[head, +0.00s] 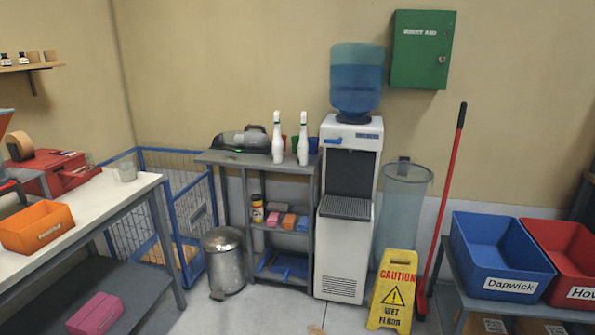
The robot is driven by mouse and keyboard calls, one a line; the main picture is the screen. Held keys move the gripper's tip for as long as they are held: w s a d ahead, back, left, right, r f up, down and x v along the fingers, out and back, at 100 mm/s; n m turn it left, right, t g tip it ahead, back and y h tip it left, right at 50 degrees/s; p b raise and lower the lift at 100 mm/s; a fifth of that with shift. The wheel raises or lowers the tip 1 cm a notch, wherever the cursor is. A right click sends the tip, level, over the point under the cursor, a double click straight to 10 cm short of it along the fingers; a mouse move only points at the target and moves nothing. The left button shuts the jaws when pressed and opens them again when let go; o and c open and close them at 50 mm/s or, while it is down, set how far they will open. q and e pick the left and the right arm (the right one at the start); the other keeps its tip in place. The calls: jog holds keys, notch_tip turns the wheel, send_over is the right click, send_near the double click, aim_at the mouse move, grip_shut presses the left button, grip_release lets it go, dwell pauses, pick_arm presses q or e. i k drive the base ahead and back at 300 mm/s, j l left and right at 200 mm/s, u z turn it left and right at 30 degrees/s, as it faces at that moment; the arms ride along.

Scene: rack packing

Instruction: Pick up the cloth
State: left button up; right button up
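I see no item that is plainly a cloth. A small rack (244,220) in the middle holds several small coloured items on its middle shelf: a pinkish one (272,219), an orange-pink one (289,221) and a blue one (302,224). They could be folded cloths or sponges; I cannot tell. Flat blue material (290,265) lies on the rack's bottom shelf, and its kind is also unclear. Neither of my grippers is in view.
A worktable (110,195) with an orange bin (38,227) stands at left. A metal trash can (224,262) stands before the rack. A water dispenser (342,250) and yellow wet-floor sign (392,290) are to its right. Blue (500,262) and red bins (570,255) sit far right.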

aim_at(288, 222)
jog(key=i, duration=1.7)
